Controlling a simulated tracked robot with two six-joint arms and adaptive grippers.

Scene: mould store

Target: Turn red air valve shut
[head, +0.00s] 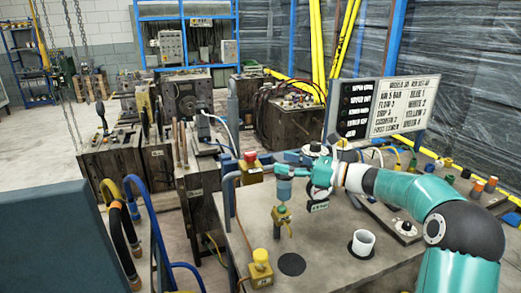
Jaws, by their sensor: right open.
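A red knob (250,156) sits on a yellow box (254,171) at the left back corner of the grey bench. I cannot tell for sure whether it is the air valve or a push button. A small green and yellow fitting (281,214) stands below a blue-grey bowl (284,190) on the bench. My right gripper (308,180) is open above the bench, right of the red knob and close to the bowl. I cannot tell whether it touches anything; its fingers partly hide what is behind. My left gripper is out of view.
A lettered board (400,105) stands behind. Hoses (160,235) hang at the left front.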

